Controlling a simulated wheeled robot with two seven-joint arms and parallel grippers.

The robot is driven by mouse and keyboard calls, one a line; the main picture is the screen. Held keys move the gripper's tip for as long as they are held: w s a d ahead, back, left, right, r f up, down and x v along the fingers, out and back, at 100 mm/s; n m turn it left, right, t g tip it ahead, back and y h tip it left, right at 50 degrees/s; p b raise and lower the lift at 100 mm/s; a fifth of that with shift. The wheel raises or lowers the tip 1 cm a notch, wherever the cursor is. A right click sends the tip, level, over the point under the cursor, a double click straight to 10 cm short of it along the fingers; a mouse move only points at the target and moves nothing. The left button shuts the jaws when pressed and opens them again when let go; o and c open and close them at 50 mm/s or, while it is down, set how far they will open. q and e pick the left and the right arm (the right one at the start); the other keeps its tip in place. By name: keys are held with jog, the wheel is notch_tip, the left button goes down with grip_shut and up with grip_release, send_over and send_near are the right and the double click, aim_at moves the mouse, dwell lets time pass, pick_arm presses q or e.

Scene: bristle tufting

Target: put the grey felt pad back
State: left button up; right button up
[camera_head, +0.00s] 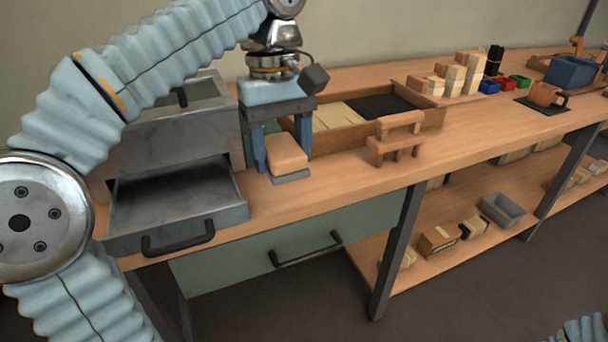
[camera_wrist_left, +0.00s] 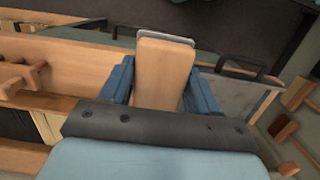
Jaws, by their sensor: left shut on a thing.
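The grey felt pad (camera_head: 291,177) shows as a thin grey layer under a tan wooden block (camera_head: 287,152). It also shows in the left wrist view as a grey edge (camera_wrist_left: 165,39) at the far end of the block. My left gripper (camera_head: 281,160) points down and is shut on the block, with a blue finger on each side. The pad is just above or touching the worktop; I cannot tell which. An open grey drawer (camera_head: 228,214) left of the gripper looks empty. My right gripper is out of view.
A divided wooden tray (camera_head: 432,118) with bristles and dark material lies behind the gripper. A small wooden stand (camera_head: 396,140) is close on the right. Wooden blocks (camera_head: 455,80) and coloured bins (camera_head: 489,87) stand further right. The worktop (camera_head: 480,133) front is clear there.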

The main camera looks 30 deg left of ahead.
pick_arm(q)
jog(key=w+a+f, duration=0.1)
jog(key=w+f, duration=0.1)
jog(key=w, duration=0.1)
jog(key=w+a+f, duration=0.2)
jog(key=w+f, duration=0.1)
jog(key=w+a+f, duration=0.1)
jog(key=w+f, duration=0.1)
jog(key=w, duration=0.1)
jog(key=shift+a+f, duration=0.25)
jog(key=shift+a, duration=0.1)
jog(key=shift+w+a+f, duration=0.1)
jog(key=shift+w+f, duration=0.05)
jog(key=shift+f, duration=0.05)
jog(key=shift+w+a+f, duration=0.1)
jog(key=shift+w+f, duration=0.05)
jog(key=shift+f, duration=0.85)
jog(key=shift+w+a+f, duration=0.1)
jog(key=shift+w+f, duration=0.05)
jog(key=shift+f, duration=0.8)
jog(key=shift+f+b, duration=0.15)
jog(key=shift+b, duration=0.15)
jog(key=o, duration=1)
